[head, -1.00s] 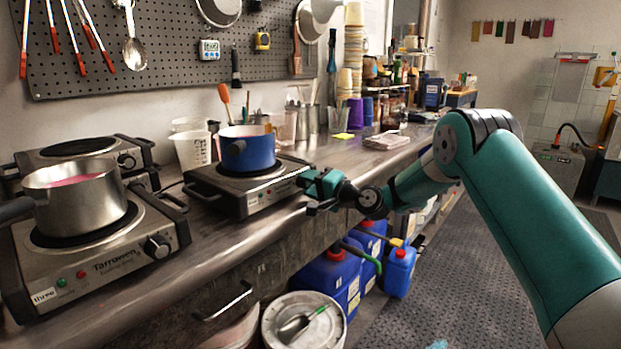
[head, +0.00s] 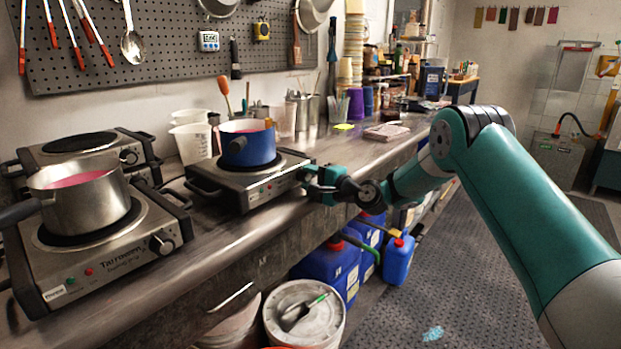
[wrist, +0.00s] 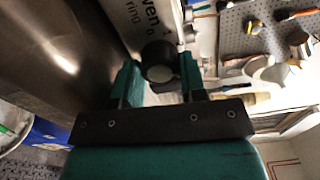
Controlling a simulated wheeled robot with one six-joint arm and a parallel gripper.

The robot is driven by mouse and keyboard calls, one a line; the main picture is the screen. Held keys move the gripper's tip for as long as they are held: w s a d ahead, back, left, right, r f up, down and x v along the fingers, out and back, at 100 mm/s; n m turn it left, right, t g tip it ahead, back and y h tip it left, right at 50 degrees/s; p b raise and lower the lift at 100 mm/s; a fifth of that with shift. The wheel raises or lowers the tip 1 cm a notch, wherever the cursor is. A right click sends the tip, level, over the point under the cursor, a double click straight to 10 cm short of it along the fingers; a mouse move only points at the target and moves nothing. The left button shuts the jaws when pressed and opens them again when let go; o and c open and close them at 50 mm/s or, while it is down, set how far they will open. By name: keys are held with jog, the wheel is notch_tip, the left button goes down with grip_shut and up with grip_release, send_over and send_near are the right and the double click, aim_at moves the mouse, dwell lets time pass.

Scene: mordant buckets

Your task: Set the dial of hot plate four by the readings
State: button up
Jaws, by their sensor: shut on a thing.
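A hot plate (head: 262,193) with a blue pot (head: 247,148) on it stands on the bench, left of my gripper (head: 309,180). In the wrist view, its black round dial (wrist: 158,58) sits between the two teal fingers of my gripper (wrist: 160,75), which is shut on it. In the head view my gripper hides the dial. The dial's pointer and setting cannot be read, and neither can any number label on this plate.
Another hot plate (head: 120,255) with a steel pot (head: 82,205) of pink liquid stands nearer at left. A third hot plate (head: 140,152) is behind it. Blue canisters (head: 335,265) and a white-lidded bucket (head: 305,318) stand below the bench edge. Plastic beakers (head: 192,142) stand behind.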

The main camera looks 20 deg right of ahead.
jog(key=o, duration=0.9)
jog(key=shift+f, duration=0.1)
